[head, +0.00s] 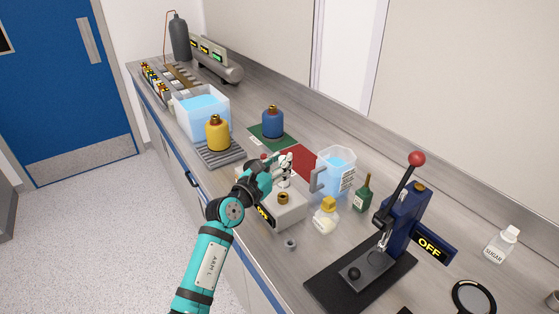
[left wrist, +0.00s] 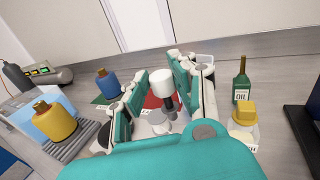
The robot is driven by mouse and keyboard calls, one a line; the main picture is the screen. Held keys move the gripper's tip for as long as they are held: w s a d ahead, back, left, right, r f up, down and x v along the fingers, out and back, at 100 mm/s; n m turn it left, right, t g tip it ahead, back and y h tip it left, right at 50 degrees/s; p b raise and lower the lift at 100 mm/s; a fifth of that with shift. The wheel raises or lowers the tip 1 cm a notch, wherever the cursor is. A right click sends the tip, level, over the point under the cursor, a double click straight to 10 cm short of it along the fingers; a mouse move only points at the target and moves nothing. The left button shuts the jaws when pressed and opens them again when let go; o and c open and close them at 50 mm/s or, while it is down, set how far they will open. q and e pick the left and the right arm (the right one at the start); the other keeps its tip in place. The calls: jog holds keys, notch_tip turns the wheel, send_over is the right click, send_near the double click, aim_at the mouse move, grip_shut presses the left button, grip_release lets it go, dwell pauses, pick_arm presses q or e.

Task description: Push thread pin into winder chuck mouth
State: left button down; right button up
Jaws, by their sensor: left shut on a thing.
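The winder (head: 290,214) is a pale box with an OFF sign on the counter, with a brass, ring-like chuck (head: 283,198) on its top. My left gripper (head: 282,168) is over the far part of the winder, beyond the chuck. In the left wrist view a white cylinder with a dark lower end, which looks like the thread pin (left wrist: 162,83), stands between the fingers of my left gripper (left wrist: 160,95). The gripper is shut on it. The chuck mouth is not clear in the wrist view. My right gripper is not in view.
A clear beaker of blue liquid (head: 338,170), a green oil bottle (head: 363,193) and a yellow-capped bottle (head: 326,216) stand right of the winder. A small grey ring (head: 290,244) lies in front. A blue lever press (head: 400,222) stands at the right. Yellow (head: 217,134) and blue (head: 273,122) bottles stand behind.

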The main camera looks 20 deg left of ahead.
pick_arm(q)
notch_tip(320, 180, down, 6)
jog(key=b, duration=0.4)
jog(key=shift+r, duration=0.15)
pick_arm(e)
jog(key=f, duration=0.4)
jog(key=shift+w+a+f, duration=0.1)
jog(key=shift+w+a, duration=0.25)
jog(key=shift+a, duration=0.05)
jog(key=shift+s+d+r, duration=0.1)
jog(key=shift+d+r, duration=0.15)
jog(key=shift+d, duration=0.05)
pick_arm(q)
jog(key=shift+p, duration=0.5)
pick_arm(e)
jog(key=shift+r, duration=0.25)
pick_arm(q)
jog(key=shift+f, duration=0.2)
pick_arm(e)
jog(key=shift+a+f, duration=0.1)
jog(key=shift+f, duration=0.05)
